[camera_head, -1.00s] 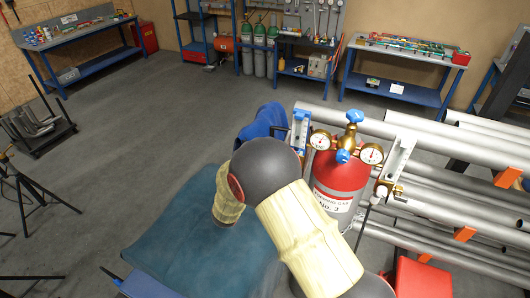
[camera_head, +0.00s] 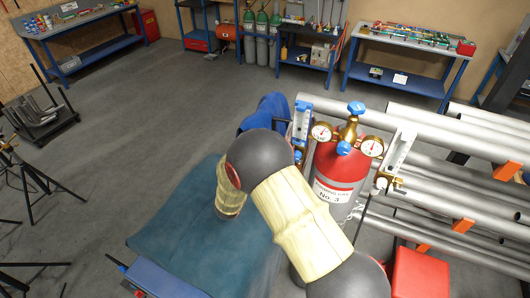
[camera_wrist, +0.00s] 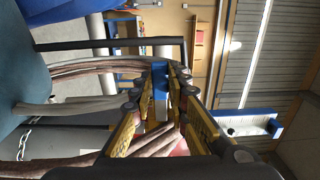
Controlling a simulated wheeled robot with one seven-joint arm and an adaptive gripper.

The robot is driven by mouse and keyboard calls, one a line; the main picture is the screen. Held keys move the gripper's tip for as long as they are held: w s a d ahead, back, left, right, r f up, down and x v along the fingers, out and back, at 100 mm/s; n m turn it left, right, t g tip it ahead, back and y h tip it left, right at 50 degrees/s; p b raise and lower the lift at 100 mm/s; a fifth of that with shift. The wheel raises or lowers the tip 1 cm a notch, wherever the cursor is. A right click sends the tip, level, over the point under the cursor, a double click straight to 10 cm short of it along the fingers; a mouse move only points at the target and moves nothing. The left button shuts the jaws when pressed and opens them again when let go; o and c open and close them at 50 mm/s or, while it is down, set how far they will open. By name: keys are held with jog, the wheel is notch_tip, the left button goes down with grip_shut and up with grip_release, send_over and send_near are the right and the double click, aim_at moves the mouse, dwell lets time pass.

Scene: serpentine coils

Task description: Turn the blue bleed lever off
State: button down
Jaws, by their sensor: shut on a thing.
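In the wrist view, my gripper (camera_wrist: 167,72) has its yellow-padded fingers closed in on a narrow blue piece (camera_wrist: 161,80) with a pale lower part. It appears to be the blue bleed lever, but its full shape and its pivot are hidden by the fingers. In the head view, my arm hides the gripper and no lever can be made out for certain. The red-topped gas cylinder (camera_head: 338,172) stands right of my arm. It carries a brass regulator with blue knobs (camera_head: 356,108) and two round gauges (camera_head: 322,132).
A left flowmeter (camera_head: 302,121) and a right flowmeter (camera_head: 398,156) flank the cylinder. Long grey pipes (camera_head: 450,144) run to the right. A red box (camera_head: 420,272) is low at right.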

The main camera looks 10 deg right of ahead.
jog(key=c, duration=1.7)
grip_release()
jog(key=shift+f, duration=0.1)
jog(key=shift+a, duration=0.1)
jog(key=v, duration=1.2)
